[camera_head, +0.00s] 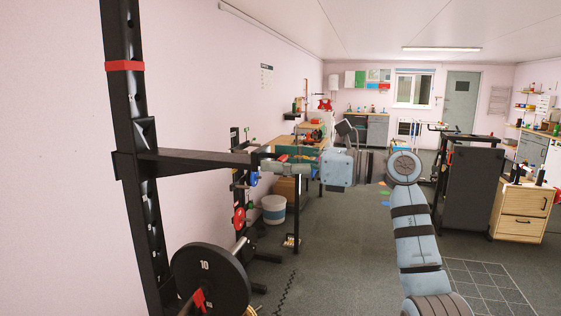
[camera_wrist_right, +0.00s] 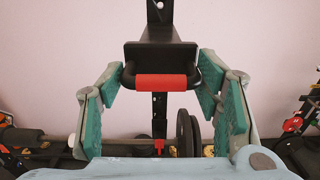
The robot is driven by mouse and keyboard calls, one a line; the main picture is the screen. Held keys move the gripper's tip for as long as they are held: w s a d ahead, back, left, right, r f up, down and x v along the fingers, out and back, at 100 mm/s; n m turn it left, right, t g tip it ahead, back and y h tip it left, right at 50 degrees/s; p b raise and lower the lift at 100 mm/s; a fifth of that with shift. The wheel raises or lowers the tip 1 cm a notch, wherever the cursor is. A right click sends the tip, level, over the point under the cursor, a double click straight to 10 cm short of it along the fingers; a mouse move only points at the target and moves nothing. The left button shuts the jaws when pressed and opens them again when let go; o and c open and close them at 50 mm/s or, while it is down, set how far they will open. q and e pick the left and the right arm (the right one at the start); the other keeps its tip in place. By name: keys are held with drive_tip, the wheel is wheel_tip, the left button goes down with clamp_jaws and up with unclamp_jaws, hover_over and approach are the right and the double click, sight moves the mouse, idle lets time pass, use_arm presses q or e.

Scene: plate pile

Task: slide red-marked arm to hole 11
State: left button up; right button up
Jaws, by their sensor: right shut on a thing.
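The red-marked arm (camera_head: 200,159) is a black bar reaching right from a tall black rack upright (camera_head: 128,110), and it looks about level. Its end has a loop handle with a red sleeve (camera_wrist_right: 165,82), seen in the right wrist view. My right gripper (camera_head: 275,161) is at the arm's outer end. Its teal-padded fingers stand either side of the handle, also in the wrist view (camera_wrist_right: 164,84), and it is shut on the arm. A red band (camera_head: 125,66) wraps the upright above the arm. Hole numbers cannot be read. My left gripper is out of view.
A black plate marked 10 (camera_head: 210,281) sits low by the upright. A second rack with coloured parts (camera_head: 239,215) and a white bucket (camera_head: 273,208) stand behind. A dark cabinet (camera_head: 466,190) and wooden drawers (camera_head: 523,214) are at right. Floor between is mostly open.

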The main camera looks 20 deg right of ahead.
drive_tip(key=shift+c, duration=1.2)
wheel_tip(320, 180, down, 8)
drive_tip(key=b, duration=0.3)
drive_tip(key=o, duration=1.5)
drive_tip(key=shift+s+a+r, duration=0.1)
drive_tip(key=shift+a, duration=0.05)
